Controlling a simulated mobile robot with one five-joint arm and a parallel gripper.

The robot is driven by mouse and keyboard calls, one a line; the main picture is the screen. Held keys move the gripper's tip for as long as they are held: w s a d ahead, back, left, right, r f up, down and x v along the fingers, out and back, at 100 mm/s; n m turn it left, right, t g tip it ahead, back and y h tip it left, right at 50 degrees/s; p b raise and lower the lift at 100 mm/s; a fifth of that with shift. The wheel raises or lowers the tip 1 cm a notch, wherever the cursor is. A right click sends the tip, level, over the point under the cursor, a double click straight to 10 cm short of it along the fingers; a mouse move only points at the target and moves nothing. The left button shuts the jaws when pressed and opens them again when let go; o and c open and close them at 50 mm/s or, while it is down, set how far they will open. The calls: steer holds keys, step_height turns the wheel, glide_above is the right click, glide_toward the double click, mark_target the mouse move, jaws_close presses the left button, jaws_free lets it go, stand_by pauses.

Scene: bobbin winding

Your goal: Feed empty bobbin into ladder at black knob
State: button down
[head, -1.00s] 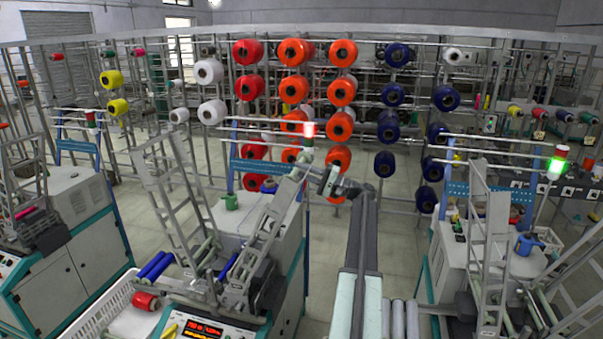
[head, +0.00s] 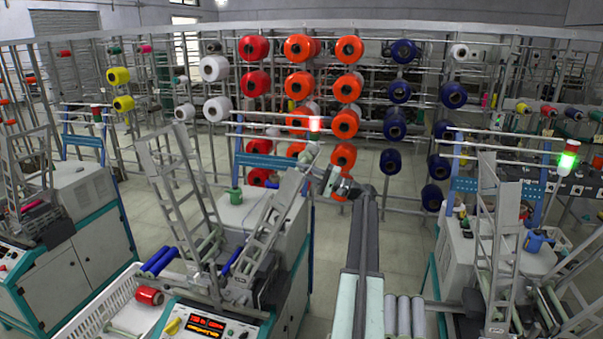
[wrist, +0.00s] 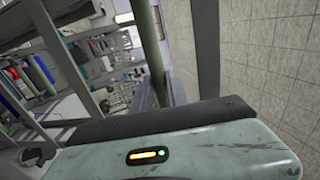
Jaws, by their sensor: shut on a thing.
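My gripper (head: 326,180) is at the top right of the middle winder's front ladder (head: 268,225), at the end of my arm. It is shut on a pale grey-green tube, the empty bobbin (head: 311,156), which stands tilted near the ladder's upper end. Whether the bobbin touches the ladder cannot be told. In the wrist view the bobbin (wrist: 150,45) shows as a long greenish tube rising beyond my gripper's pale housing; the fingertips are hidden there. A second, taller ladder (head: 178,190) stands to the left. I cannot make out a black knob clearly.
The middle winder's panel (head: 205,325) has a yellow knob. A white crate (head: 95,305) with a red bobbin (head: 149,295) is left of it. Another winder (head: 495,240) stands at right. Spool racks fill the back; floor between the winders is open.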

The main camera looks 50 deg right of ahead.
steer(key=shift+w+a+f+b, duration=0.2)
steer(key=shift+w+f+b, duration=0.15)
steer(key=shift+f+b, duration=0.55)
steer(key=shift+w+a+f+b, duration=0.15)
steer(key=shift+w+f+b, duration=0.2)
steer(key=shift+f+b, duration=0.55)
steer(key=shift+w+a+f+b, duration=0.2)
steer(key=shift+w+f+b, duration=0.15)
steer(key=shift+f+b, duration=0.55)
steer(key=shift+f, duration=0.1)
steer(key=f+b, duration=0.1)
steer(key=w+f+b, duration=0.1)
steer(key=f+b, duration=0.1)
steer(key=shift+w+a+f+b, duration=0.25)
steer(key=shift+a+f+b, duration=0.1)
steer(key=shift+a+b, duration=0.05)
